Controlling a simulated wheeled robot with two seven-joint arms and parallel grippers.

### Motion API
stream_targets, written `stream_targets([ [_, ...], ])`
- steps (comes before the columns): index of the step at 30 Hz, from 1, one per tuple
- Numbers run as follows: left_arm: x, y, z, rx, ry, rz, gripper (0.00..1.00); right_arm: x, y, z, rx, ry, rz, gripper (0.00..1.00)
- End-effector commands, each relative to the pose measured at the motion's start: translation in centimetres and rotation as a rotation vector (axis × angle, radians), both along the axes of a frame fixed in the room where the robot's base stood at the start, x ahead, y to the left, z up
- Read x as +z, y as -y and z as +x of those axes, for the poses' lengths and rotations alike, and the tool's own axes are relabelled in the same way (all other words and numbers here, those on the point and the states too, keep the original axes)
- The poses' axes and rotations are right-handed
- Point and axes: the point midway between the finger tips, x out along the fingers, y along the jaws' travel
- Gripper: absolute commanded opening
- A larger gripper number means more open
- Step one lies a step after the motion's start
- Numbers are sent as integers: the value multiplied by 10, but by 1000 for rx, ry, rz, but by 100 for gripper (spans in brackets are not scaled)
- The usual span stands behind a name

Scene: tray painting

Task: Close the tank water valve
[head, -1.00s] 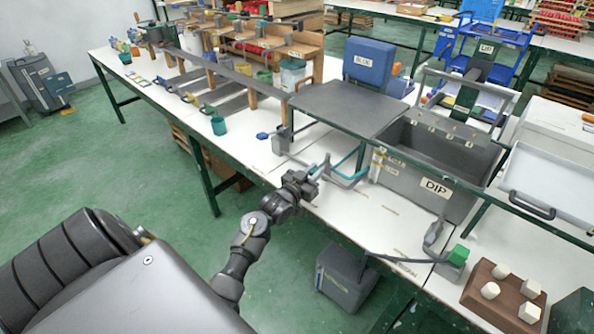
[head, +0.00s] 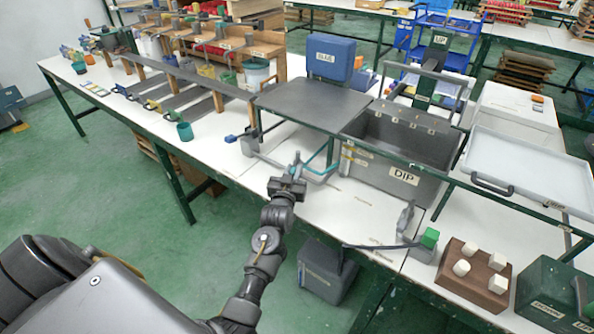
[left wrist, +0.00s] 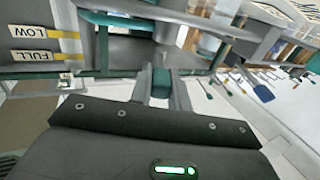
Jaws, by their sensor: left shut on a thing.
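The grey tank (head: 352,172) marked DIP stands on the white table. A grey pipe with a teal valve handle (head: 322,172) runs at its left front. My left gripper (head: 297,166) is at the near end of this handle, low over the table. In the left wrist view, the two grey fingers (left wrist: 161,88) are shut on a teal piece (left wrist: 161,76), which appears to be the valve handle. The fingers hide part of it. The tank's LOW and FULL labels show at upper left there. My right gripper is not in view.
A green-topped fitting (head: 429,238) is at the tank's right front. A brown block with white pegs (head: 470,270) lies farther right. The tabletop in front of the tank is mostly clear.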

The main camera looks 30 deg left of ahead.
Motion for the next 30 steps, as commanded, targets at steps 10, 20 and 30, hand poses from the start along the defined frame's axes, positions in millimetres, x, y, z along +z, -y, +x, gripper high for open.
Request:
stream_targets([
  [10,0,1,0,-3,1,0,39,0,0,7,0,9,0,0],
  [20,0,2,-2,-3,1,0,40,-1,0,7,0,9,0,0],
  [30,-2,18,-57,-3,0,-1,40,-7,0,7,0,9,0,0],
])
